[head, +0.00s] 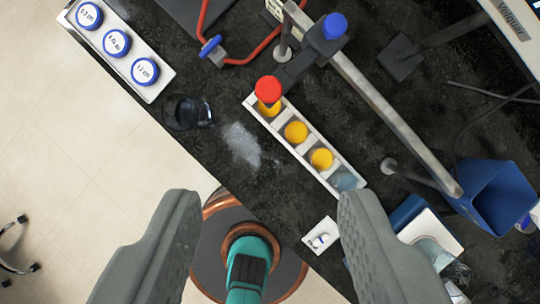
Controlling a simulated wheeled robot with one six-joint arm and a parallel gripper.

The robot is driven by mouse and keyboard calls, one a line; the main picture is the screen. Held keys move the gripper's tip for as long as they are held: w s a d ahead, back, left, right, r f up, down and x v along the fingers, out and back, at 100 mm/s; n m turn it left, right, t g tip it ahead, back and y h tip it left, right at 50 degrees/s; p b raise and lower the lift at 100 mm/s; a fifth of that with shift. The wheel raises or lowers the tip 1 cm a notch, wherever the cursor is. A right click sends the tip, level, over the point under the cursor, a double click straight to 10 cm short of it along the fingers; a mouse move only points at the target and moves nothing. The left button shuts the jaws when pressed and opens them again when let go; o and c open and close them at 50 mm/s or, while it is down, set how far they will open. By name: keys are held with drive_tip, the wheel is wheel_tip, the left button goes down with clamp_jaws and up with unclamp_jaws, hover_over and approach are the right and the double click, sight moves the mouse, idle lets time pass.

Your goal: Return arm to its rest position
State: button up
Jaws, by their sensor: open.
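My gripper (258,235) shows at the bottom of the head view, its two grey fingers spread wide apart. It is open and nothing is between the fingertips. It hangs over the front edge of the black bench (225,75), with my teal and copper-coloured base below it. A white rack (335,186) with yellow-capped columns (296,132) stands on the bench ahead of the fingers. A red cap (268,89) sits at the rack's upper left end, by a metal arm with a blue knob (335,25).
A white tray (153,91) with several blue-lidded jars is at upper left. A dark glass vessel (187,112) lies beside a white powdery patch (241,144). A metal rod (385,108) crosses above the bench. A blue bin (492,195) stands at right.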

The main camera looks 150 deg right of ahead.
drive_tip(key=s+d+f+m+t, duration=0.1)
drive_tip(key=s+d+f+t, duration=0.3)
drive_tip(key=s+f, duration=0.2)
drive_tip(key=s+d+f+m+t+h, duration=0.1)
drive_tip(key=s+d+f+t, duration=0.3)
drive_tip(key=f, duration=0.6)
drive_tip(key=s+d+f+m+t+h, duration=0.1)
drive_tip(key=s+d+f+m+t, duration=0.2)
drive_tip(key=s+d+f+t, duration=0.2)
drive_tip(key=s+d+f, duration=0.1)
drive_tip(key=s+f, duration=0.2)
drive_tip(key=shift+s+f, duration=0.35)
drive_tip(key=shift+f, duration=0.05)
